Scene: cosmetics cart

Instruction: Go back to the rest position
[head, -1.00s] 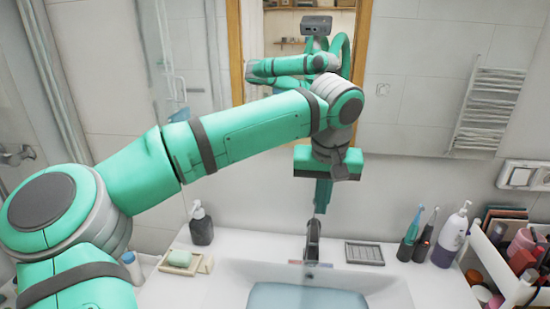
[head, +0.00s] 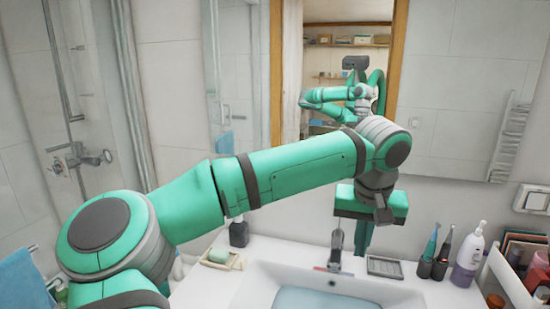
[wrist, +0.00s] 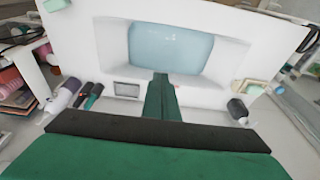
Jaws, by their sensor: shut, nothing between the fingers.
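My gripper (head: 363,238) hangs at the end of my green arm, above the back of the sink by the faucet (head: 336,250). In the wrist view my gripper (wrist: 161,80) shows as narrow green fingers pressed together, with nothing between them, in front of the sink basin (wrist: 172,47). The fingertips are apart from the counter as far as I can tell. My forearm reaches across the head view from the lower left.
A soap dish (head: 218,260) and dark soap dispenser (head: 238,232) stand left of the sink. A mirror (head: 455,90) is behind.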

